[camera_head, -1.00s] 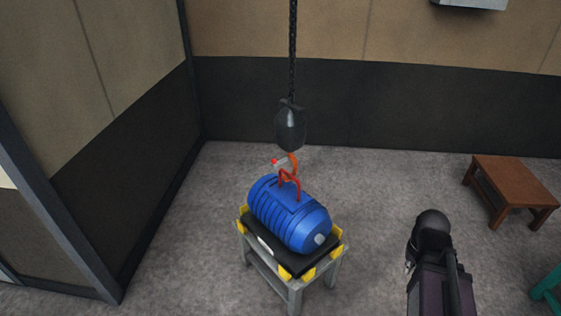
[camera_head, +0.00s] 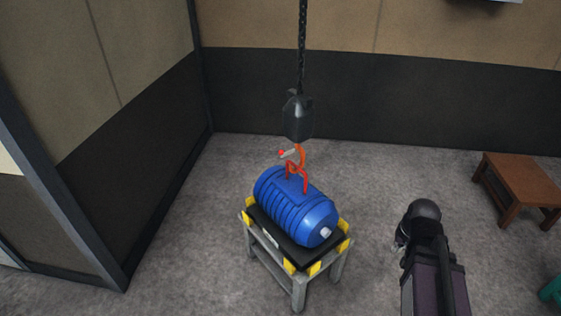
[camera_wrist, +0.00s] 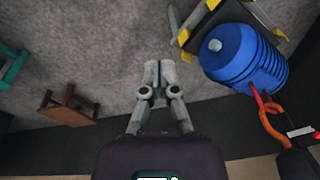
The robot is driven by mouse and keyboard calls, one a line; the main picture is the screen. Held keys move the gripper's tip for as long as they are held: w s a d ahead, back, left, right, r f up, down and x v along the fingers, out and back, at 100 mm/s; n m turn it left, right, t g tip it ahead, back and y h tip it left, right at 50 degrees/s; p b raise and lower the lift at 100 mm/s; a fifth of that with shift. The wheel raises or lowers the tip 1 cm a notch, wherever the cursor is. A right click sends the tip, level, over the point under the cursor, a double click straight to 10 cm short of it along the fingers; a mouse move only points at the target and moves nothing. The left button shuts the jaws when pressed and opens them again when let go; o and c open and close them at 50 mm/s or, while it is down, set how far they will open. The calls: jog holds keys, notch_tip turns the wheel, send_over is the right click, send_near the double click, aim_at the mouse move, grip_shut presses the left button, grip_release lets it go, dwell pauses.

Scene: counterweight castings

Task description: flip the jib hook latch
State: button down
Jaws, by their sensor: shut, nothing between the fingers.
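The orange jib hook (camera_head: 300,156) hangs under a dark hook block (camera_head: 297,118) on a chain. Its latch (camera_head: 289,153) is a pale lever with a red tip, sticking out to the left. The hook is at the red lifting bail (camera_head: 304,180) of a blue ribbed casting (camera_head: 292,205); whether it bears on the bail I cannot tell. In the wrist view the hook (camera_wrist: 271,126) and latch (camera_wrist: 300,133) are at the lower right. My gripper (camera_wrist: 160,66) is shut and empty, well apart from them.
The casting rests on a grey stand (camera_head: 297,283) with a black top and yellow corner pieces. A brown wooden table (camera_head: 520,188) stands at the right, and a green item (camera_head: 551,290) at the lower right edge. Walls close the left and back. Floor between my arm and the stand is clear.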

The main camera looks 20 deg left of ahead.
jog(key=w+a+f+t+y+b, duration=0.1)
jog(key=w+a+t+y+b, duration=0.55)
jog(key=a, duration=0.75)
jog(key=w+a+f+t+y+b, duration=0.1)
jog(key=w+a+t+b, duration=0.2)
jog(key=w+a+b, duration=0.8)
jog(key=s+a+m+t+h+b, duration=0.2)
jog(key=a+m+t+h+b, duration=0.1)
jog(key=a+m, duration=0.4)
jog(key=s+a+f+m+t+h+b, duration=0.1)
jog(key=s+a+m+t+h+b, duration=0.2)
jog(key=a, duration=1)
jog(key=m+t+h+b, duration=0.1)
jog(key=m+t+b, duration=0.2)
jog(key=m+t, duration=0.1)
jog(key=shift+a+m+t, duration=0.15)
jog(key=shift+m+t, duration=0.15)
jog(key=shift+t, duration=0.15)
jog(key=shift+y, duration=0.25)
